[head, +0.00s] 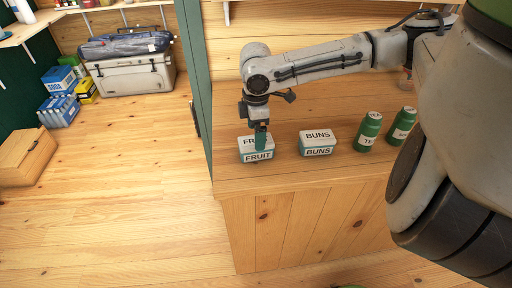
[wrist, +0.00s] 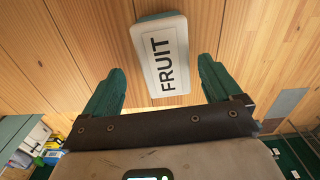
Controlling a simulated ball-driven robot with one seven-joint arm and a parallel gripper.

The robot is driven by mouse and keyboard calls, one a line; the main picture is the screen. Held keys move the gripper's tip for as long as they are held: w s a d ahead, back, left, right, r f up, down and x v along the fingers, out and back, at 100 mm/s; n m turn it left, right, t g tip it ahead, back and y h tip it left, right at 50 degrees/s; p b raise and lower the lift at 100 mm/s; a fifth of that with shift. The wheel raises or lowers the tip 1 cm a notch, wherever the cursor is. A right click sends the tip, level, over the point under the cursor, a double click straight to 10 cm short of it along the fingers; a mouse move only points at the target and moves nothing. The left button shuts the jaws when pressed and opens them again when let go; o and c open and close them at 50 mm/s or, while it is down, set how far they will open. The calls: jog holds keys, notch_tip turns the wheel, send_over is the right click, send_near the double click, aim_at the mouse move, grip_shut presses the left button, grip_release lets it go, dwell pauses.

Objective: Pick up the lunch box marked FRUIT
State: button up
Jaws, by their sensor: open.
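The lunch box marked FRUIT (head: 257,156) is white on top with a green lower part and stands at the left end of the wooden counter. In the wrist view its white lid (wrist: 161,55) with the word FRUIT lies ahead of and between the two green fingers. My gripper (head: 261,138) is over this box, pointing down, and partly hides its lid in the head view. In the wrist view my gripper (wrist: 160,88) is open, with a gap between each finger and the lid. I cannot tell how far the fingertips reach down beside the box.
A similar box marked BUNS (head: 317,143) stands to the right of the FRUIT box, with a gap between. Two green canisters (head: 369,131) (head: 401,126) stand further right. A green post (head: 195,80) rises at the counter's left edge.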

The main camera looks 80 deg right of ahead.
aim_at(247, 152)
jog(key=f, duration=0.4)
jog(key=shift+s+a+p, duration=0.1)
jog(key=shift+a+p, duration=0.2)
jog(key=shift+p, duration=0.05)
jog(key=shift+f, duration=0.7)
jog(key=shift+c, duration=0.2)
jog(key=c, duration=1.2)
jog(key=shift+o, duration=0.2)
jog(key=shift+r, duration=0.1)
